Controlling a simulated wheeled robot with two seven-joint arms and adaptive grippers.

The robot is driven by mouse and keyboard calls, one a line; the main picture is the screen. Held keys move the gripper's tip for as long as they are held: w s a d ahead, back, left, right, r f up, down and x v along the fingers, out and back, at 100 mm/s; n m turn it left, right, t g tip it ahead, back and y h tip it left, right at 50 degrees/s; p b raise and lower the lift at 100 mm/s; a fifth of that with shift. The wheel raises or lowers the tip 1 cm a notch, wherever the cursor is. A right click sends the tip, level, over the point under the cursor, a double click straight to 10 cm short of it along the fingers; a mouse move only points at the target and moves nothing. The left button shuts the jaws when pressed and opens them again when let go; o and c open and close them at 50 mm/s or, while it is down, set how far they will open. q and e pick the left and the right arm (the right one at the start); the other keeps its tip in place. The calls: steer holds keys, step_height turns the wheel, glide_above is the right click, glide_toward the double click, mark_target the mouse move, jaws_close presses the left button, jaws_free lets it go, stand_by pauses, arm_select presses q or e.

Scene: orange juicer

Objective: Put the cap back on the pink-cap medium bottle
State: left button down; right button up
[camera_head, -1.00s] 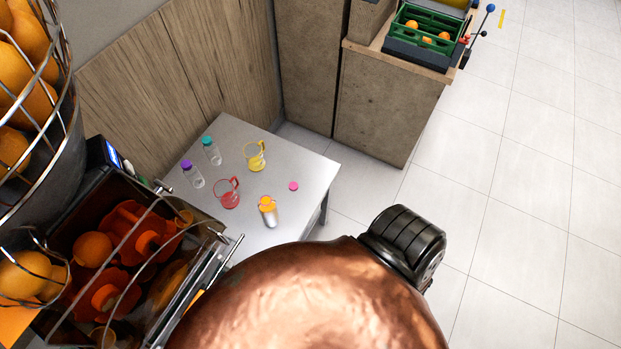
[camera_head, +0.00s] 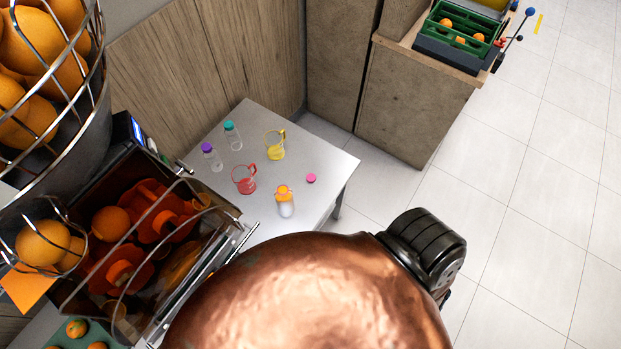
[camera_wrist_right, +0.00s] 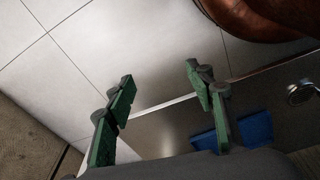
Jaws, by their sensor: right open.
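A small pink cap (camera_head: 311,178) lies loose on the grey table (camera_head: 335,190), near its right edge. A bottle with an orange top part (camera_head: 284,201) stands just left of and nearer than the cap, apart from it. No bottle in view wears a pink cap. My right gripper is out of the head view. In the right wrist view, my right gripper (camera_wrist_right: 160,72) is open, its green-padded fingers wide apart with nothing between them. My left gripper is in neither view.
On the table also stand a purple-capped bottle (camera_head: 212,157), a teal-capped bottle (camera_head: 232,135), a red jug (camera_head: 244,179) and a yellow jug (camera_head: 275,145). The juicer (camera_head: 150,235) is at left. Tiled floor (camera_head: 520,210) is clear at right.

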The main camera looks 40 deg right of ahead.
steer(key=w+d+r+t, duration=0.1)
steer(key=w+r, duration=0.3)
steer(key=r, duration=0.5)
steer(key=w+r+b, duration=0.1)
steer(key=w+r, duration=0.4)
steer(key=r, duration=0.4)
steer(key=w+d+r+t, duration=0.1)
steer(key=w+r, duration=0.3)
steer(key=r, duration=0.6)
steer(key=w+r, duration=0.1)
steer(key=w, duration=0.2)
steer(key=w+r+n, duration=0.1)
steer(key=w, duration=0.2)
steer(key=w+r+n+y, duration=0.1)
steer(key=w, duration=0.3)
steer(key=shift+d+t, duration=0.35)
steer(key=shift+t, duration=0.05)
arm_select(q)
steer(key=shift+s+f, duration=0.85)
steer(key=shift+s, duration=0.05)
arm_select(e)
glide_toward(311, 178)
steer(key=shift+s+d+f, duration=0.15)
steer(key=shift+d+f, duration=0.05)
steer(key=shift+d, duration=0.3)
arm_select(q)
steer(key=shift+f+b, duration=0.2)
steer(key=shift+b, duration=0.25)
arm_select(e)
steer(key=shift+x, duration=1.35)
